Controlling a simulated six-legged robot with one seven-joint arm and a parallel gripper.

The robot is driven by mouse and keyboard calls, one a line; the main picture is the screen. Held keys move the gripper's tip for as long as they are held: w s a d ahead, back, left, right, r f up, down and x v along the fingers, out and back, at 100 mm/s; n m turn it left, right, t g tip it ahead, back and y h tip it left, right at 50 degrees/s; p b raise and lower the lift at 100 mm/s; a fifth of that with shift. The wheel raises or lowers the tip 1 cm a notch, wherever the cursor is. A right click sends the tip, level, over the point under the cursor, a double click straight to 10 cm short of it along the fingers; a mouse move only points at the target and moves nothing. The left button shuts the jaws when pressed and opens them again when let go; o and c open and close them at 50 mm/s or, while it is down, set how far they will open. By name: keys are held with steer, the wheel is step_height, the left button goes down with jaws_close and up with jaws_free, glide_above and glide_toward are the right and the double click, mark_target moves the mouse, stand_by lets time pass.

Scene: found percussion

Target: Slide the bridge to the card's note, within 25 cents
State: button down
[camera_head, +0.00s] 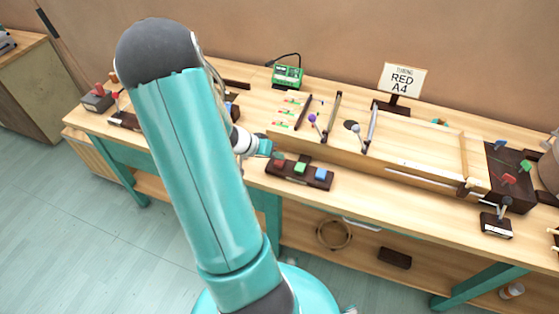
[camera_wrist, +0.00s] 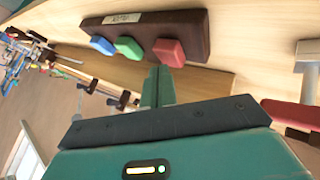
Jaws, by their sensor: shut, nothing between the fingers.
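The card (camera_head: 403,79) stands at the back of the bench and reads "TUNING RED A4". In front of it lies a long, low wooden instrument (camera_head: 410,172). I cannot make out for sure which part is the bridge. A dark block (camera_head: 313,178) with red (camera_head: 280,163), green (camera_head: 300,167) and blue (camera_head: 320,173) buttons sits at the bench's front edge. My gripper (camera_head: 274,152) is shut and empty beside its red end. In the wrist view my fingertips (camera_wrist: 160,72) appear just by the red button (camera_wrist: 169,52); contact is unclear.
A green box (camera_head: 287,76) with a cable sits at the back. Mallets (camera_head: 318,124) lie left of the instrument. A dark block with coloured levers (camera_head: 510,175) stands at the right. A shelf below holds a ring (camera_head: 333,234) and a dark brick (camera_head: 394,257).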

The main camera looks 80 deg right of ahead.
mark_target(276, 162)
steer(key=shift+f, duration=0.55)
stand_by(0.5)
steer(key=shift+r, duration=1)
steer(key=shift+r, duration=2.5)
